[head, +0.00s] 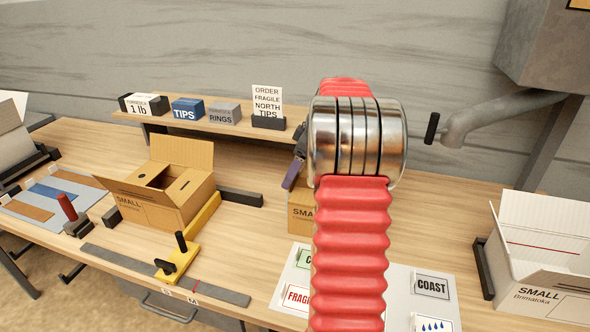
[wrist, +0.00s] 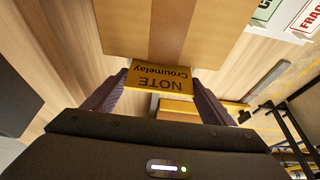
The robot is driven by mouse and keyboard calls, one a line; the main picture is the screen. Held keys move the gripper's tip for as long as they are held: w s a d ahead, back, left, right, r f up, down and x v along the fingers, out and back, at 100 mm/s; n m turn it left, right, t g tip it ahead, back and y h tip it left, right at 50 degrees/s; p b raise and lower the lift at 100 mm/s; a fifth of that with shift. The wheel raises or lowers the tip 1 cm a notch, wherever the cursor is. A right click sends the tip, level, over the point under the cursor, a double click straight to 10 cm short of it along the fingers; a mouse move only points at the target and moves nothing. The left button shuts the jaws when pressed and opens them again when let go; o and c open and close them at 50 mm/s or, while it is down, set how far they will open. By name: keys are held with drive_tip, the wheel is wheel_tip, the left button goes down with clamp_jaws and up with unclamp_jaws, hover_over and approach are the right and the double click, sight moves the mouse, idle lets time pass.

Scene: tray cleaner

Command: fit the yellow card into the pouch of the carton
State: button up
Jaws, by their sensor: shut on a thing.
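My gripper (wrist: 158,90) is shut on the yellow card (wrist: 162,78), with one purple finger at each side of it. The card reads NOTE Croumelay, upside down in the wrist view. Just beyond the card is a brown carton (wrist: 125,28) with a darker strip. I cannot tell whether card and carton touch. In the head view, a carton marked SMALL (head: 300,218) stands mostly behind my red arm, with a purple finger (head: 292,178) of my gripper above it. The card is hidden there. I cannot make out the pouch.
An open carton (head: 158,212) stands at left by a yellow guide (head: 205,220). A white carton (head: 550,297) stands at right. A label sheet (head: 400,282) lies in front. A shelf (head: 215,127) with small boxes runs behind.

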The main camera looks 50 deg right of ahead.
drive_tip(key=o, duration=1.4)
drive_tip(key=v, duration=1.2)
